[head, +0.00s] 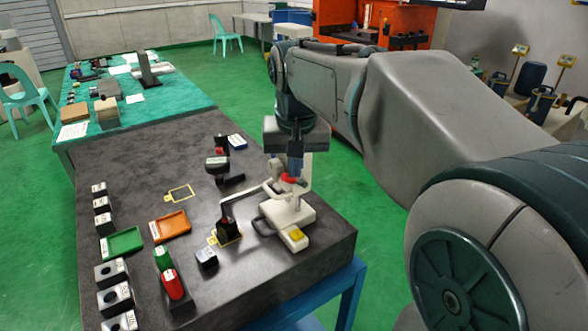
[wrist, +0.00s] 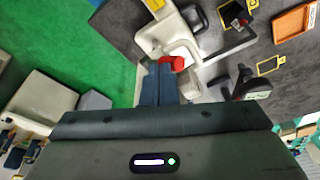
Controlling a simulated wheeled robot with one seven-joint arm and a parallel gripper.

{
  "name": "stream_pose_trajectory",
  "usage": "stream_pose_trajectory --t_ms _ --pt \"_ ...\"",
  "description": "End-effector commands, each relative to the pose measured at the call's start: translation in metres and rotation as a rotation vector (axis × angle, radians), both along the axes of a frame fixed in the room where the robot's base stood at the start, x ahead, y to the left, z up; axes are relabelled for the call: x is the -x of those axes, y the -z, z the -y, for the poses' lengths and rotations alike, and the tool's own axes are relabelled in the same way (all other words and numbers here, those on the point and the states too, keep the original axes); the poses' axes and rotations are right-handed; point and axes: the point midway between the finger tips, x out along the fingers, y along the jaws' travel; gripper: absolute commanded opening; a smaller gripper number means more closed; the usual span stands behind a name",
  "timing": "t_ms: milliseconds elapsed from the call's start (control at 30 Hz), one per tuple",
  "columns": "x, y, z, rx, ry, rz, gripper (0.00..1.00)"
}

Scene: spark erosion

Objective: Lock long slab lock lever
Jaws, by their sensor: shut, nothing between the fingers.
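A white device (head: 290,211) stands near the right edge of the dark table, with a yellow button on its base and a black loop handle. A small red part (head: 290,178) sits on its upper arm; it also shows in the wrist view (wrist: 174,62). My gripper (head: 295,176) is shut and empty, pointing down at the device beside the red part. In the wrist view its blue fingertips (wrist: 158,68) are close to the red part; I cannot tell if they touch. I cannot tell which part is the long slab lock lever.
A black block with a lever (head: 228,230) and another dark fixture (head: 218,166) stand left of the device. An orange tray (head: 170,227) and a green tray (head: 121,243) lie farther left. Red and green blocks (head: 171,284) stand at the front.

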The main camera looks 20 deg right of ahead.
Motion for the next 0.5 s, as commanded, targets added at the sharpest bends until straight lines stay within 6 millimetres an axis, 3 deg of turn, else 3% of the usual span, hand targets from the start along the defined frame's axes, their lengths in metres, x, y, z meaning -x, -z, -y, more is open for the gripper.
stream_pose_trajectory --t_ms 500 --pt "0.003 0.008 -0.009 0.000 0.000 0.000 0.00"
